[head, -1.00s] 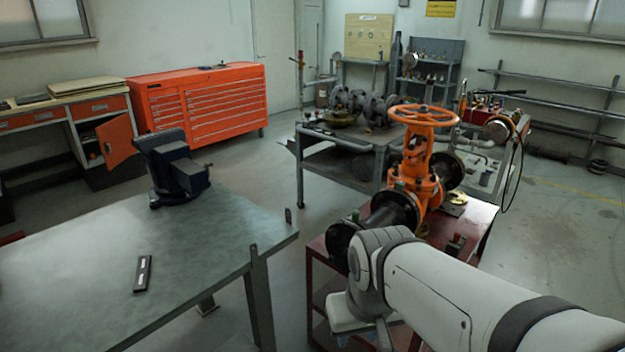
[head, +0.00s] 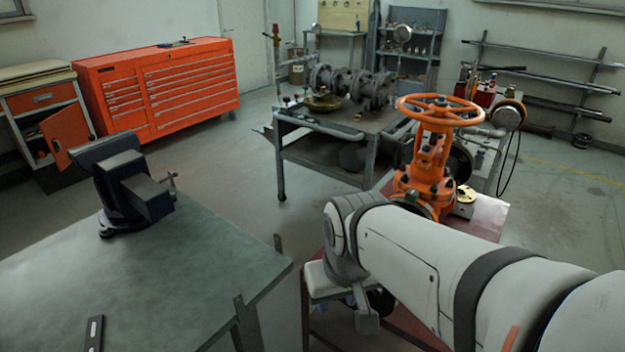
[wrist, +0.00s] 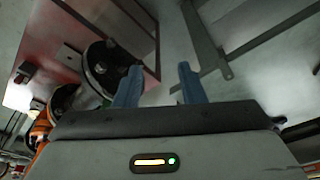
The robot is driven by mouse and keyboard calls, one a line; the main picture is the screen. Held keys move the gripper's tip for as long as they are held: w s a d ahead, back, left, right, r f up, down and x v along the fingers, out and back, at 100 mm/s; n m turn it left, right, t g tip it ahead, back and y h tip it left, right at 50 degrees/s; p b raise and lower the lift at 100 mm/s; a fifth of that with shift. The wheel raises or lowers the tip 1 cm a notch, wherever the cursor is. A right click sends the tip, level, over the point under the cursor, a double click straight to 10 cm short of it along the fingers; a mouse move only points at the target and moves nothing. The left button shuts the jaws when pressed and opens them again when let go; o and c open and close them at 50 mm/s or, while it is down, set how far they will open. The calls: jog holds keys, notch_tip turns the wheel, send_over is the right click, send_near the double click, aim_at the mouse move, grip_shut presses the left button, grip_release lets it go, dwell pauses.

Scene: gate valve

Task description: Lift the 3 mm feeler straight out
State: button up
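I cannot make out the 3 mm feeler in either view. An orange gate valve (head: 430,160) with a handwheel stands on a red cart (head: 490,212), partly hidden behind my arm. In the wrist view the two blue fingers of my gripper (wrist: 160,84) are apart with nothing between them. The red cart top (wrist: 90,30) and a round black flange (wrist: 108,68) lie to the left of the fingers. In the head view my fingers cannot be made out.
A green-grey bench (head: 170,270) with a dark blue vise (head: 125,190) is at the left. A dark strip with a pale mark (head: 95,334) lies on it, cut by the frame edge. A cart with black fittings (head: 325,160) stands behind. Floor shows between bench and carts.

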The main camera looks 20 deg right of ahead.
jog(key=shift+o, duration=0.7)
jog(key=shift+d, duration=0.1)
jog(key=shift+o, duration=0.7)
jog(key=w+d+r+m+g+p, duration=0.1)
jog(key=w+d+m, duration=0.4)
jog(key=w, duration=0.5)
jog(key=shift+w+d+r+m+h+p, duration=0.15)
jog(key=shift+w+d+m+h+p, duration=0.25)
jog(key=shift+d+p, duration=0.45)
jog(key=w+d+f+m+p, duration=0.1)
jog(key=w+d+f+m, duration=0.2)
jog(key=w+d+m, duration=0.3)
jog(key=shift+n+g+h, duration=0.3)
jog(key=shift+n, duration=0.3)
jog(key=shift+w+d+f+p, duration=0.1)
jog(key=shift+w+d+f, duration=0.25)
jog(key=shift+f, duration=0.9)
jog(key=shift+w+d+f+p, duration=0.1)
jog(key=shift+w+d+f, duration=0.25)
jog(key=shift+f, duration=0.95)
jog(key=shift+w+d+f+p, duration=0.1)
jog(key=shift+w+d+f, duration=0.25)
jog(key=shift+f, duration=0.9)
jog(key=shift+c, duration=0.3)
grip_shut()
jog(key=shift+r, duration=0.15)
jog(key=shift+r+p, duration=2.1)
jog(key=shift+r, duration=1.3)
